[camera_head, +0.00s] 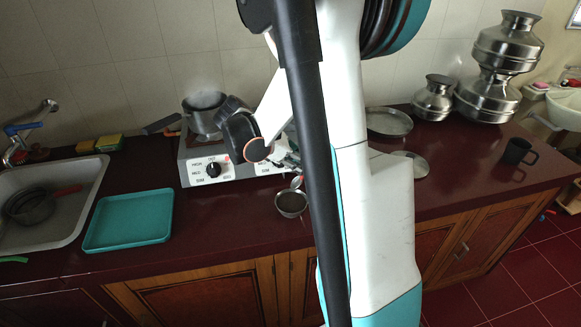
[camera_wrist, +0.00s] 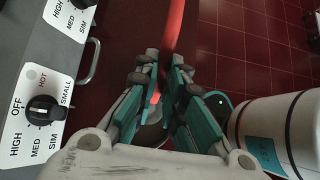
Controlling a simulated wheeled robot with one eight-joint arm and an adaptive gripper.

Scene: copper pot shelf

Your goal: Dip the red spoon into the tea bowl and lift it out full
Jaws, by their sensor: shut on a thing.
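The tea bowl (camera_head: 291,204) is a small metal bowl with brown content. It stands on the dark red counter in front of the stove. My gripper (camera_head: 289,163) is above and just behind the bowl, partly hidden by my arm in the head view. In the wrist view my gripper (camera_wrist: 165,72) is shut on the red spoon (camera_wrist: 173,28), whose red handle runs between the fingers to the top edge. A small part of the spoon (camera_head: 297,181) shows just above the bowl's rim. I cannot tell whether its scoop touches the tea.
The stove (camera_head: 210,165) with a steaming pot (camera_head: 204,121) is close behind my gripper. A teal tray (camera_head: 130,219) and the sink (camera_head: 75,205) are at left. Metal plates, stacked metal pots (camera_head: 487,96) and a black mug (camera_head: 516,152) are at right.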

